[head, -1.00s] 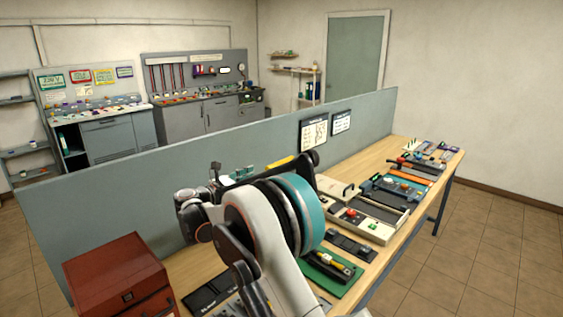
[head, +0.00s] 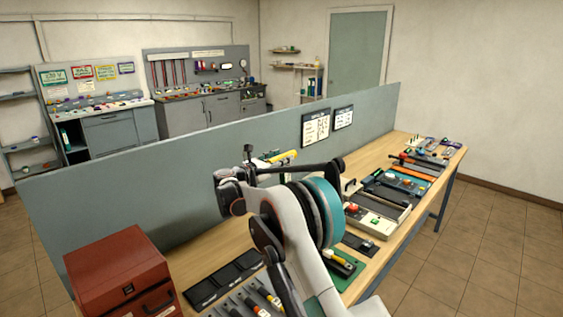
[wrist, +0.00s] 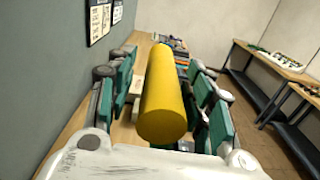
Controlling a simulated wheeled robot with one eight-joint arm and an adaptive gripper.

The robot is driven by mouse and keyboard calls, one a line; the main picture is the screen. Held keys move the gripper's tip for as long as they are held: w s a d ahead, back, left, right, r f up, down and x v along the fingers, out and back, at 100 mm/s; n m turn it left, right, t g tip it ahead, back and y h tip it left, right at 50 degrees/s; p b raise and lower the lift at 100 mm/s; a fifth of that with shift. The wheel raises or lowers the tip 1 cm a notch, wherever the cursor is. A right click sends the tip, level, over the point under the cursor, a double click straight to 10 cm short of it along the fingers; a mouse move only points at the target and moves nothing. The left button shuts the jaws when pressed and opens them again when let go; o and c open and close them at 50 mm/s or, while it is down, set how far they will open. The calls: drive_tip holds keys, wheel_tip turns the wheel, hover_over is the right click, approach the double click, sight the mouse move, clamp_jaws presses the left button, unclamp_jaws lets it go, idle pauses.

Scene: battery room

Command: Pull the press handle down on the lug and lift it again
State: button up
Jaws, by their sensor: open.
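The press handle's yellow round grip (wrist: 163,105) fills the middle of the wrist view, its near end facing the camera. My gripper (wrist: 165,75) is open, with teal-padded fingers on the left and right of the grip. Gaps show beside the grip, so the fingers look apart from it. The press body and the lug are hidden or cannot be made out.
The wooden workbench (head: 225,248) runs along the grey partition (head: 130,185). A red toolbox (head: 118,272) stands at the near left. A green mat (head: 345,272), a cream tray (head: 378,222) and several tools lie to the right. Open floor lies beyond the bench's right side.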

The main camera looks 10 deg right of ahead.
drive_tip(key=shift+w+d, duration=0.2)
drive_tip(key=shift+d, duration=0.1)
drive_tip(key=shift+r, duration=0.1)
clamp_jaws()
drive_tip(key=shift+s, duration=0.1)
